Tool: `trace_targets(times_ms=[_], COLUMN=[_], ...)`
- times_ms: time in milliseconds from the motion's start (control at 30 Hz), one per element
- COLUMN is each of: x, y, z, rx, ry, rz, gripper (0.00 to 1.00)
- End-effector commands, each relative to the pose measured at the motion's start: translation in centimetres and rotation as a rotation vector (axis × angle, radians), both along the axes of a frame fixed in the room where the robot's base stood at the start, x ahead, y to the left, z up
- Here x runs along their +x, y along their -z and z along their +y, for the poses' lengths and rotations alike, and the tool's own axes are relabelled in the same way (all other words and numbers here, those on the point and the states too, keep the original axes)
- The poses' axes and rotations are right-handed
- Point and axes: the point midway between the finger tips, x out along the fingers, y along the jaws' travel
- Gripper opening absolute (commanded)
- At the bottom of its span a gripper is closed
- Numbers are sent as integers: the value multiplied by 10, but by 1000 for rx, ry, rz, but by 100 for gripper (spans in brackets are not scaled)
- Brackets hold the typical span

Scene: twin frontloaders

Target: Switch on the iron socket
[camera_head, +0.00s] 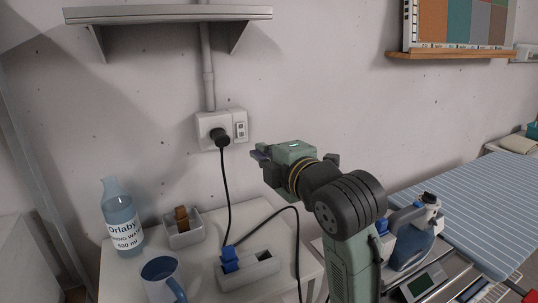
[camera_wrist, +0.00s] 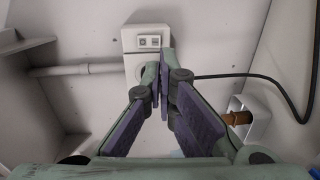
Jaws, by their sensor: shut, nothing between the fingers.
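The white wall socket (camera_head: 204,122) sits on the wall below a vertical conduit, with a black plug (camera_head: 219,138) in it. A switch plate (camera_head: 240,128) with a small rocker adjoins its right side. In the wrist view the switch (camera_wrist: 149,41) shows turned, at the top middle, beyond my fingers. My gripper (camera_head: 258,153) is shut and empty, to the right of and a little below the switch plate, with its fingertips pointing left, apart from it. In the wrist view my gripper (camera_wrist: 163,85) covers part of the socket and the plug. The rocker's position is too small to tell.
A black cord (camera_head: 226,190) hangs from the plug to the small table (camera_head: 205,225). A water bottle (camera_head: 122,220), a mug (camera_head: 163,278) and small white trays stand there. A shelf (camera_head: 165,14) is above. A striped ironing board (camera_head: 465,200) is at right.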

Motion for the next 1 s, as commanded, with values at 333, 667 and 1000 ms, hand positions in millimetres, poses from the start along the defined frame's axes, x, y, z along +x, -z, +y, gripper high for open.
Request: trace_targets(times_ms=[333, 667, 1000], x=[64, 86, 86], y=[9, 12, 13], z=[28, 36, 36], rx=[0, 0, 2], ry=[-3, 0, 0], rz=[2, 0, -5], gripper=[0, 0, 0])
